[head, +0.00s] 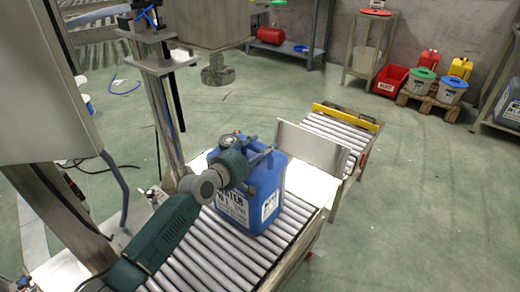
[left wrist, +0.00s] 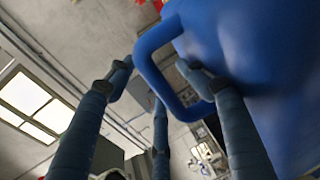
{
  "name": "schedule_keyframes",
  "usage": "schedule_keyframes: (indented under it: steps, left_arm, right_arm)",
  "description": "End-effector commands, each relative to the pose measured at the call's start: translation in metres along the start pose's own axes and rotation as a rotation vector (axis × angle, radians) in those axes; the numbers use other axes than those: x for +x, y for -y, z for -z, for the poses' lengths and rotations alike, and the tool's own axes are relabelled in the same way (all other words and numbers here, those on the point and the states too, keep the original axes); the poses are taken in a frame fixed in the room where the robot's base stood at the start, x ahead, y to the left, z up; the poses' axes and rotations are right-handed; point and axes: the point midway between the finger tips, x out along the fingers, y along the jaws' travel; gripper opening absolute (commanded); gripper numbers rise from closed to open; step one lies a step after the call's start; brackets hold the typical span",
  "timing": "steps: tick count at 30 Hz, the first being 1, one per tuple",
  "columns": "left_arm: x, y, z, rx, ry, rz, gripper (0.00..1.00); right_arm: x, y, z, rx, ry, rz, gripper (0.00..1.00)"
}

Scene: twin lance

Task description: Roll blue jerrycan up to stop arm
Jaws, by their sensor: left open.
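The blue jerrycan (head: 264,189), with a white label, stands upright on the near roller conveyor (head: 215,254). My left gripper (head: 262,154) is at the top of the jerrycan, by its handle. In the left wrist view my left gripper (left wrist: 157,72) is open, with the blue handle loop (left wrist: 147,43) of the jerrycan (left wrist: 268,70) between its fingers. I cannot tell whether the fingers touch it. A grey upright plate (head: 311,146) crosses the line beyond the jerrycan; I cannot tell whether it is the stop arm. My right gripper is not in view.
A flat bright plate (head: 316,183) lies between the jerrycan and the grey upright plate. A second roller section (head: 332,130) with a yellow end bar (head: 345,117) lies beyond. A steel post (head: 163,115) stands left of the jerrycan. Open floor lies to the right.

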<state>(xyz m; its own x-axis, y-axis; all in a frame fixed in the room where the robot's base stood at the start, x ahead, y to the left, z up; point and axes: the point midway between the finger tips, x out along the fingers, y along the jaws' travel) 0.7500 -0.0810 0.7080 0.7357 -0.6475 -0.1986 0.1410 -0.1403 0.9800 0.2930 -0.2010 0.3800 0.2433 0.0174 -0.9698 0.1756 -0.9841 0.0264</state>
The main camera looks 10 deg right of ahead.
Motion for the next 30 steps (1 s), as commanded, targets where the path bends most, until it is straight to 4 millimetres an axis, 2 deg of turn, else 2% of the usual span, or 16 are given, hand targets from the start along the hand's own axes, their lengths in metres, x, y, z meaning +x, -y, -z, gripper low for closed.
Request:
schedule_keyframes:
  steps: [8,11,30]
  left_arm:
    - [-0.0002,0.0017,0.0003,-0.001,0.0,0.003,0.56]
    - [-0.0002,0.0013,0.0005,0.0,0.0,0.003,0.76]
    - [-0.0039,0.0085,0.0007,-0.001,0.0,0.013,0.76]
  right_arm:
    - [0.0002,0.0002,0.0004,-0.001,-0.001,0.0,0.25]
    - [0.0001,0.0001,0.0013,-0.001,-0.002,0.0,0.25]
    - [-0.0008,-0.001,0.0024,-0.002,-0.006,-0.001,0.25]
